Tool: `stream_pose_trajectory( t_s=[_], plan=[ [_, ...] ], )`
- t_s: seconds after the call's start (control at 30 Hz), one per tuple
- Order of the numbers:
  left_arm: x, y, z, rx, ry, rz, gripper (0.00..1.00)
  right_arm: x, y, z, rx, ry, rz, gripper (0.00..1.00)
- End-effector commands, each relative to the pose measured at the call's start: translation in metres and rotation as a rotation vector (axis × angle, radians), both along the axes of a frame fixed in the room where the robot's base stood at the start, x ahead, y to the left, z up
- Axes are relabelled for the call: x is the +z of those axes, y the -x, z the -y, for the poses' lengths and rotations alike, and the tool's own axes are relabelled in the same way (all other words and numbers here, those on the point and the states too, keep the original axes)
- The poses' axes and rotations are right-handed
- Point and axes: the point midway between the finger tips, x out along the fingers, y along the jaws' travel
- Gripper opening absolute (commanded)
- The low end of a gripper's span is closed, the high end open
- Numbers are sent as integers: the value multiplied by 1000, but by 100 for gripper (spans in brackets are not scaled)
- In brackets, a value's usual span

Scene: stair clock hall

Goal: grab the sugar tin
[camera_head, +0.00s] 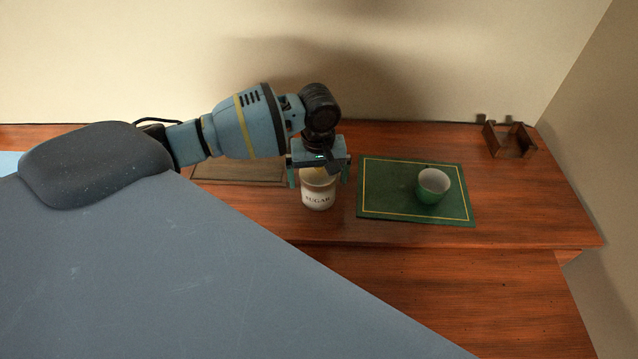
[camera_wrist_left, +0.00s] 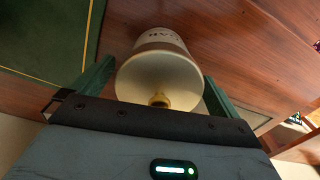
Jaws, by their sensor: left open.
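The sugar tin (camera_head: 318,194) is a cream pot marked SUGAR, standing upright on the wooden table. In the left wrist view the tin (camera_wrist_left: 160,74) shows its pale lid and brass-coloured knob between my fingers. My left gripper (camera_head: 318,178) is open, directly above and around the upper part of the tin, with one finger on each side. In the left wrist view the left gripper (camera_wrist_left: 158,88) has a finger to either side of the tin; I cannot tell whether either touches it. The lid is mostly hidden by the gripper in the head view. My right gripper is not in view.
A green mat (camera_head: 380,205) with a yellow border lies right of the tin, bearing a green cup (camera_head: 433,187). A small wooden holder (camera_head: 509,140) stands at the back right. A flat brown board (camera_head: 237,173) lies left of the tin. The wall rises behind.

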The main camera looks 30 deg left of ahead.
Motion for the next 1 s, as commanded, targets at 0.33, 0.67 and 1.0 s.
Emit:
stream_pose_trajectory(
  t_s=[0.33, 0.67, 1.0],
  plan=[
    [-15, -1, 0, 0, -1, 2, 100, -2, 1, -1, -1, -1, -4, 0],
    [-15, 0, 0, 0, 0, 1, 65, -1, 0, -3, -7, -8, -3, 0],
    [-14, -1, 0, 0, 0, 4, 41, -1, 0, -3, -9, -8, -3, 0]
  ],
)
